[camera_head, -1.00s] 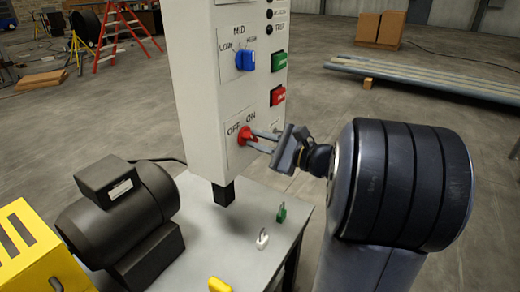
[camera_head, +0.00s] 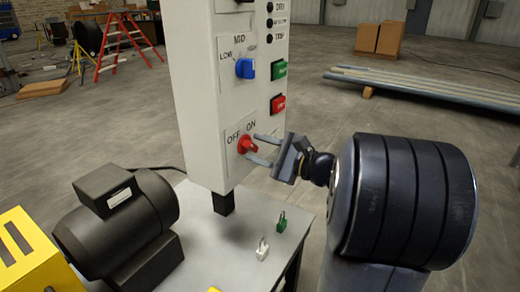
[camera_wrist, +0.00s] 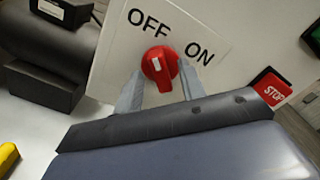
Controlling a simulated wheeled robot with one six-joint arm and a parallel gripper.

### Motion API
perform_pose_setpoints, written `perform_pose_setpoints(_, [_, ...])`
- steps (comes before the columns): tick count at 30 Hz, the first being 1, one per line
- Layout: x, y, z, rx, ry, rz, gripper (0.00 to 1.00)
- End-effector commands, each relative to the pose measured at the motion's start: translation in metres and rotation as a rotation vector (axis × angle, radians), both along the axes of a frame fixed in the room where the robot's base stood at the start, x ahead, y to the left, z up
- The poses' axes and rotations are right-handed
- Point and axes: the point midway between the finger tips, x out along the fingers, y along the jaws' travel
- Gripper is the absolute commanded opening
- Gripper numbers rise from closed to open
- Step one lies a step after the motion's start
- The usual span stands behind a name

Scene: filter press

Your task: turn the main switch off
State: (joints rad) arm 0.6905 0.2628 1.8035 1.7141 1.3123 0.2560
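The main switch is a red knob (camera_head: 248,145) on a white plate low on the control box, under the OFF and ON labels. It also shows in the wrist view (camera_wrist: 160,67), where its white mark appears to lean toward OFF. My gripper (camera_head: 265,149) is open just right of the knob in the head view, its fingertips apart from it. In the wrist view my gripper's (camera_wrist: 158,92) two grey fingers stand on either side below the knob, with nothing held between them.
A red STOP button (camera_wrist: 272,88) sits beside the switch plate, and a blue selector (camera_head: 245,68) and green button (camera_head: 279,69) are above. A black motor (camera_head: 115,220) stands left on the table. Green (camera_head: 281,222) and white (camera_head: 262,249) padlocks lie in front of the box.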

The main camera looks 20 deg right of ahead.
Motion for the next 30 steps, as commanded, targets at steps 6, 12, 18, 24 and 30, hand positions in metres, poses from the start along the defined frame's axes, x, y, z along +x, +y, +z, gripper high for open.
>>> perform_pose_setpoints(6, [-0.018, -0.013, 0.000, 0.000, 0.000, -0.004, 0.38])
perform_pose_setpoints(12, [-0.049, -0.034, 0.000, 0.000, 0.001, -0.006, 0.38])
perform_pose_setpoints(18, [-0.074, -0.050, 0.000, -0.001, 0.000, -0.005, 0.38])
perform_pose_setpoints(24, [-0.087, -0.058, 0.000, -0.001, 0.000, -0.001, 0.38])
perform_pose_setpoints(30, [-0.090, -0.059, 0.000, 0.000, 0.000, 0.000, 0.38])
